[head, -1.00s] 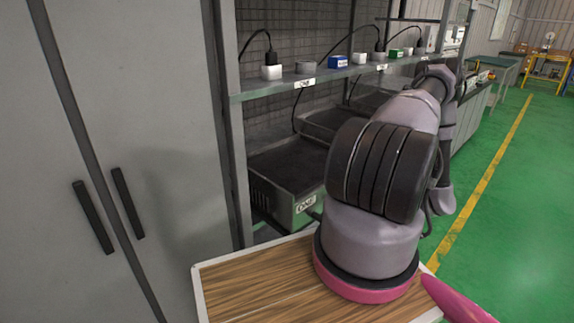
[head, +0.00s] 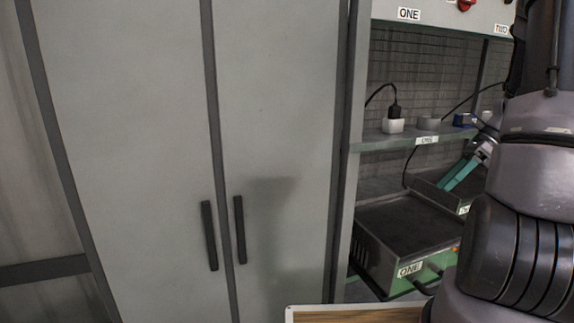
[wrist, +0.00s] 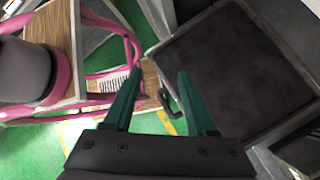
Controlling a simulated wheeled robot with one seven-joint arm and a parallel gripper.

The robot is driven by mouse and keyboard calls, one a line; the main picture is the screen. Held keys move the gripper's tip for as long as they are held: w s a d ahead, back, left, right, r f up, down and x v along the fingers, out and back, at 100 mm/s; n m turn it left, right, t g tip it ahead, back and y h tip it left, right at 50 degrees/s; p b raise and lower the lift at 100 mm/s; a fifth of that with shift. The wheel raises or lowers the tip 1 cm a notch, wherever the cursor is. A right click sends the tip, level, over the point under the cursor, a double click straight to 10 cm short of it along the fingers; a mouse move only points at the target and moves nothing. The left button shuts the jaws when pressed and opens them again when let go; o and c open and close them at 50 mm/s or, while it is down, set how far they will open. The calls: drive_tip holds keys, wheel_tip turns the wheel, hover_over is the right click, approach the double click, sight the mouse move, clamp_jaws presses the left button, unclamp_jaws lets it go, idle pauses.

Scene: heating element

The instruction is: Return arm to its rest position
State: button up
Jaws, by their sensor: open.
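My gripper (head: 457,180) has teal fingers and shows at the right of the head view, partly behind my own arm. It is in front of the shelf unit, near the green heating units on the lower level. In the wrist view my gripper (wrist: 160,74) is open, with nothing between its fingers. The dark flat top of a heating unit (wrist: 245,75) lies to the right of the fingers there, with a black handle beside it. The heating unit labelled ONE (head: 405,232) stands on the lower level in the head view.
A grey cabinet (head: 130,120) with two dark handles fills the left of the head view. The shelf (head: 372,143) carries a white plug block (head: 392,125) and a grey round piece (head: 430,123). Green floor (wrist: 30,148) is clear at the lower left of the wrist view.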

drive_tip(key=s+a+r+n+t+h, duration=0.3)
drive_tip(key=s+a+r+n, duration=0.2)
drive_tip(key=a+r+n, duration=0.3)
drive_tip(key=s+a+r+n+t+h, duration=0.3)
drive_tip(key=a+r+n, duration=0.6)
drive_tip(key=r, duration=0.3)
drive_tip(key=shift+s+n+t, duration=0.6)
drive_tip(key=shift+s+t, duration=0.2)
drive_tip(key=shift+s, duration=0.45)
